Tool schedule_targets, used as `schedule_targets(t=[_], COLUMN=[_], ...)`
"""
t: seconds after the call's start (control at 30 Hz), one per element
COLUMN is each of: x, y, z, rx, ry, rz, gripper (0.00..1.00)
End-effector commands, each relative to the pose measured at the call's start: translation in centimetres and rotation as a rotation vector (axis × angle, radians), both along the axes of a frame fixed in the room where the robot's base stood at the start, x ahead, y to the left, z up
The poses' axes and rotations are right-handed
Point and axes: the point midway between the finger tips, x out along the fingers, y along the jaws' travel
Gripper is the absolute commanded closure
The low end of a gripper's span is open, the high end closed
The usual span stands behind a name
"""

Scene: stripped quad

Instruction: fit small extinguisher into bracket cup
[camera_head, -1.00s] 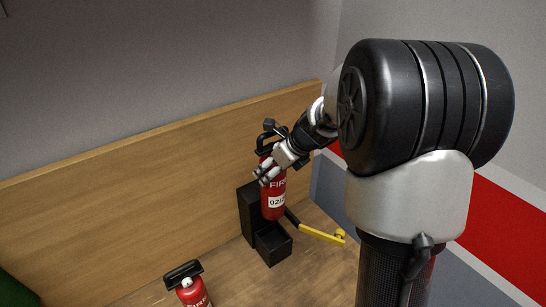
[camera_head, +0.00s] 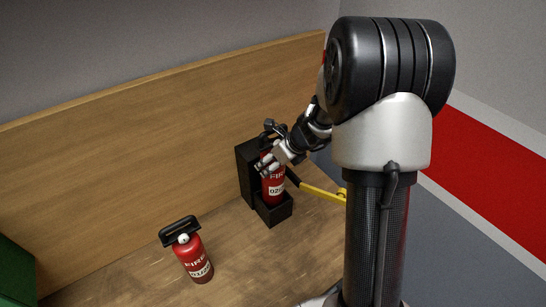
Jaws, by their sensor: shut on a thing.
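A small red extinguisher (camera_head: 274,187) with a white label is upright at the black bracket (camera_head: 248,166). My gripper (camera_head: 268,166) is shut on its upper body, just below the black handle. The extinguisher's lower end is hidden behind the front wall of the bracket's cup (camera_head: 275,212), so its base appears to be inside the cup. I cannot see whether it rests on the cup floor. A yellow strap or lever (camera_head: 322,194) sticks out to the right of the bracket.
A second red extinguisher (camera_head: 196,262) with a black handle stands on the wooden surface (camera_head: 120,275) at the front left. A wooden back panel (camera_head: 130,135) rises behind. A green object (camera_head: 15,272) is at the left edge. Bare wood lies between the second extinguisher and the bracket.

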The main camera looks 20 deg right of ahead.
Motion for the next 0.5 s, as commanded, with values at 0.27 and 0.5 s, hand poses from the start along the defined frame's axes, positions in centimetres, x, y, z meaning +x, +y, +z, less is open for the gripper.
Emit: schedule_targets(t=[0.27,0.5], x=[0.2,0.2], y=[0.0,-0.1], z=[-1.9,-1.8], rx=[-0.001,-0.001], ry=[-0.007,-0.007], rz=[-0.001,-0.001], gripper=[1.00,1.00])
